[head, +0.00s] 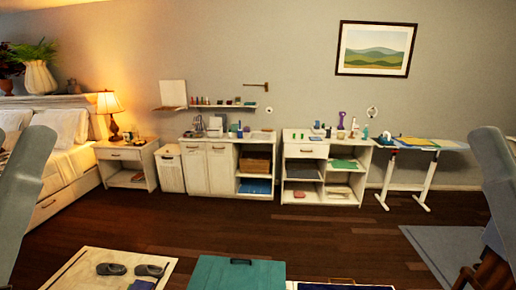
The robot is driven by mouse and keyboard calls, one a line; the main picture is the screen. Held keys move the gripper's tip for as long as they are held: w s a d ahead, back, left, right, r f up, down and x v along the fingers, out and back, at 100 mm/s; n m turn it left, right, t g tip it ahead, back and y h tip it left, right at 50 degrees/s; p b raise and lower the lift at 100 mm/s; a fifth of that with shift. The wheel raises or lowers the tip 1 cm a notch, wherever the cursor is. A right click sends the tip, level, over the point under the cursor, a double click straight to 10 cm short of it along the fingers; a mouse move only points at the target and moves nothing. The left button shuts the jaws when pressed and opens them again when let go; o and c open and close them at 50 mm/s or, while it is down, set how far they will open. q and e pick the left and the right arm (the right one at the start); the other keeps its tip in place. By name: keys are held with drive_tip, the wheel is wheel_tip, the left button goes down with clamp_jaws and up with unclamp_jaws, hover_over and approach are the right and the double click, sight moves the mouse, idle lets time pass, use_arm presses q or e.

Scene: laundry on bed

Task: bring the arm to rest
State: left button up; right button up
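Pale grey-blue arm links of mine show at both sides of the head view. The left arm link (22,195) rises along the left edge, and the right arm link (494,185) stands at the right edge. Neither gripper is in the picture, so their fingers and anything in them are hidden. Both arms are apart from the furniture along the far wall as far as I can see.
A bed (65,168) and nightstand (126,155) with a lit lamp stand at left. Cabinets (207,172), open shelves (326,150) and an ironing board (425,146) line the wall. The dark floor (300,240) between is clear.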

wheel_tip(320, 180, up, 22)
drive_tip(key=p, duration=1.8)
drive_tip(key=shift+p, duration=0.4)
